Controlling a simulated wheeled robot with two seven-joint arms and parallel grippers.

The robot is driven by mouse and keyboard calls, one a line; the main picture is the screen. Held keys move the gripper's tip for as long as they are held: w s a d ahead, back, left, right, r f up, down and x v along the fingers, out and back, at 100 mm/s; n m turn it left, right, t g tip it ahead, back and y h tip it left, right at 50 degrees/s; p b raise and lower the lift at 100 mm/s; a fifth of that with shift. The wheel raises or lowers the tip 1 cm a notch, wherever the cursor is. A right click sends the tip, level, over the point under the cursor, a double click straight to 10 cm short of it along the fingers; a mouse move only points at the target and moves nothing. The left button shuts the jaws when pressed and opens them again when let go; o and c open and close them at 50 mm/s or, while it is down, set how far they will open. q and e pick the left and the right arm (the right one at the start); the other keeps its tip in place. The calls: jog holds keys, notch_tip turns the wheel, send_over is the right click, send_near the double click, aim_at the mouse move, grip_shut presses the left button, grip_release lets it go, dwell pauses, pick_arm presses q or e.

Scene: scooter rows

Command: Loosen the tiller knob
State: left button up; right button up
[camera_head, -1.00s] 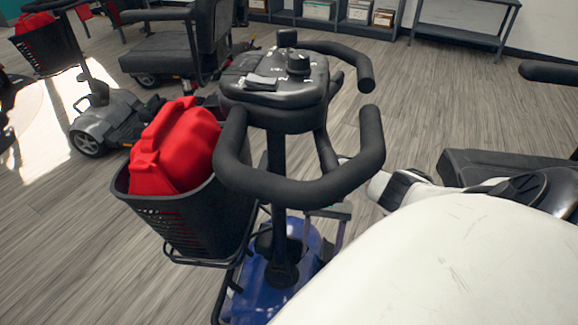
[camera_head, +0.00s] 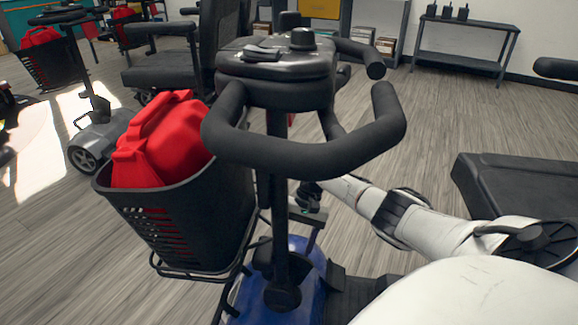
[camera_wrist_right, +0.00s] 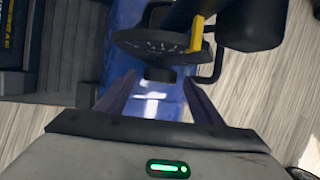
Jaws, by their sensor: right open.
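The scooter's tiller post (camera_head: 279,220) stands upright in the head view, below the console (camera_head: 275,72) and black loop handlebar (camera_head: 300,150). In the right wrist view a dark disc (camera_wrist_right: 150,44) with pale marks and a yellow lever (camera_wrist_right: 196,34) is at the top. A short black knob (camera_wrist_right: 160,74) sticks out below it. My right gripper (camera_wrist_right: 159,80) is open, its two fingers apart on either side of the knob; I cannot tell if they touch it. In the head view the gripper is partly hidden behind the post. My left gripper is not in view.
A black basket (camera_head: 185,220) holding a red bag (camera_head: 165,140) hangs left of the post. The blue scooter base (camera_head: 300,270) is below. A dark seat (camera_head: 515,195) is at right. Other scooters stand at back left. Open wood floor (camera_head: 445,120) lies behind.

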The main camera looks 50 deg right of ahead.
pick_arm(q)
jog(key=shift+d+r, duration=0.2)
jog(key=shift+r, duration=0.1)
pick_arm(e)
jog(key=shift+x, duration=0.9)
jog(key=c, duration=1)
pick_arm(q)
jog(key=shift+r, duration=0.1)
pick_arm(e)
jog(key=shift+c, duration=0.2)
